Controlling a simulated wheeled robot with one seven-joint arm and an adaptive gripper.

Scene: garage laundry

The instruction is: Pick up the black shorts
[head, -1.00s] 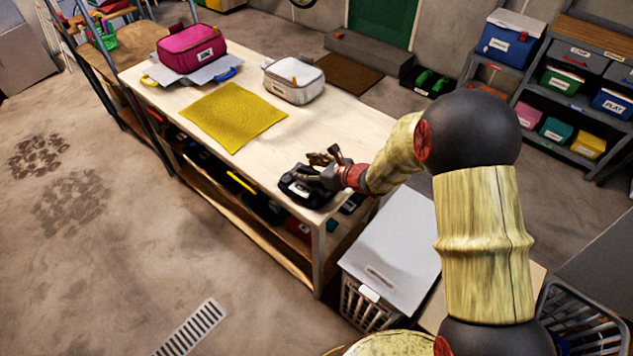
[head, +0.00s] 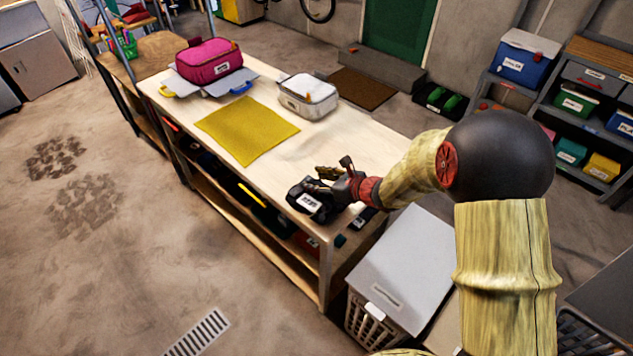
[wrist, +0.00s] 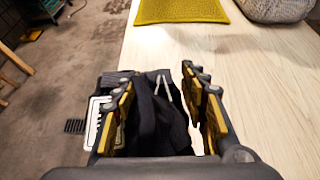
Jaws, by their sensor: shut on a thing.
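The black shorts (head: 306,203) lie bunched at the near edge of the wooden workbench top, with a white label and pale drawstring. In the wrist view the black shorts (wrist: 155,115) sit between the two fingers, with the white label at the left. My gripper (head: 338,180) is at the shorts, low over the bench top. In the wrist view my gripper (wrist: 160,105) is shut on the shorts' cloth. I cannot tell whether the shorts are clear of the bench.
A yellow cloth (head: 247,130) lies flat on the workbench (head: 345,143). Behind it are a white-grey pouch (head: 308,96) and a magenta bag (head: 209,62) on a grey item. A grey-lidded hamper (head: 405,262) stands beside the bench's near end.

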